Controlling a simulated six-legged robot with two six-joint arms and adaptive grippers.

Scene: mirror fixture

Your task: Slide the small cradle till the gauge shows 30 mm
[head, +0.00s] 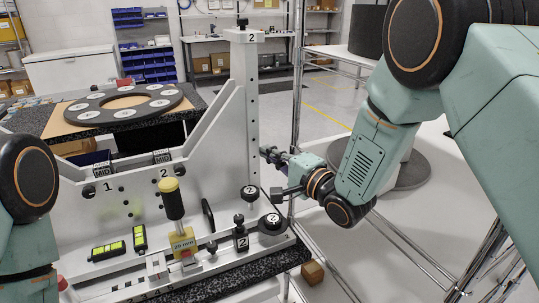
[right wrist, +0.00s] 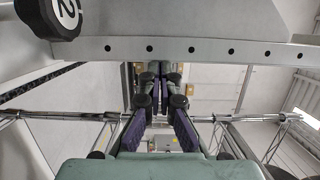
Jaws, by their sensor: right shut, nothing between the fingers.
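A yellow block (head: 183,242) with a small label that seems to read 20 mm stands low on the front of the grey fixture (head: 220,130). A black handle with a yellow top (head: 172,200) rises just behind it. A small pale piece (head: 157,266) sits on the front rail left of the block; I cannot tell whether it is the small cradle. No gauge scale is readable. My right gripper (head: 268,153) is shut and empty beside the tall post, well above and right of the block. Its fingers also show in the right wrist view (right wrist: 158,76). My left gripper is out of view.
The tall post (head: 246,105) marked 2 stands close to my right gripper. A small brown cube (head: 312,272) is off the right edge.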

